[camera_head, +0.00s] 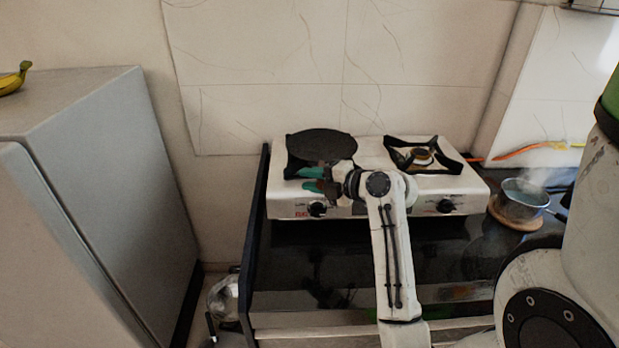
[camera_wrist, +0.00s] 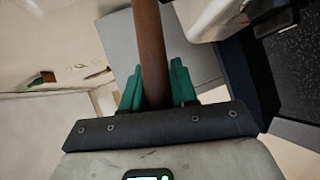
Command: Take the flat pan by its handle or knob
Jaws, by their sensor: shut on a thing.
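The flat pan (camera_head: 322,145) is dark and round. It is over the left burner of the white stove, and I cannot tell whether it touches the burner. My gripper (camera_head: 313,179) is at the near side of the pan, its green fingers pointing left. In the wrist view my gripper (camera_wrist: 157,78) is shut on the brown pan handle (camera_wrist: 149,35), with one finger on each side. The handle runs out of the top of that view. My wrist and arm partly hide the stove front and the pan's near right side.
The white two-burner stove (camera_head: 290,207) stands on a dark counter (camera_head: 330,255) against a tiled wall. Its right burner (camera_head: 423,158) is empty. A steaming pot (camera_head: 524,205) stands on the right. A grey fridge (camera_head: 95,180) is on the left, with a banana (camera_head: 13,80) on top.

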